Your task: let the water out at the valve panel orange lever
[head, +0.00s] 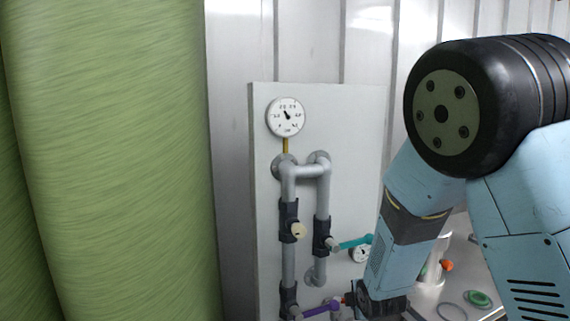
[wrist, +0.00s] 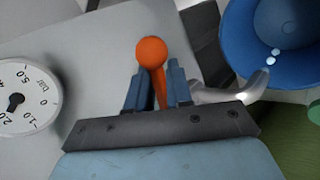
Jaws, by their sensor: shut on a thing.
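The orange lever (wrist: 151,52) has a round knob and a short stem, and it stands between the two blue fingers of my gripper (wrist: 157,92) in the wrist view. The fingers are shut on its stem, with the knob sticking out past them. In the head view my gripper is low, by the right edge of the valve panel (head: 348,120), largely hidden by my own arm. A small red-orange bit shows there beside the purple lever (head: 321,309). A silver spout (wrist: 242,92) lies right of the fingers in the wrist view, beside a blue round vessel (wrist: 233,25).
The panel carries grey pipes, a gauge (head: 285,117), a cream knob (head: 298,230) and a teal lever (head: 354,242). A second gauge (head: 360,254) sits low on the panel. A large green vessel (head: 110,150) fills the left. A bench with a green ring (head: 478,299) lies right.

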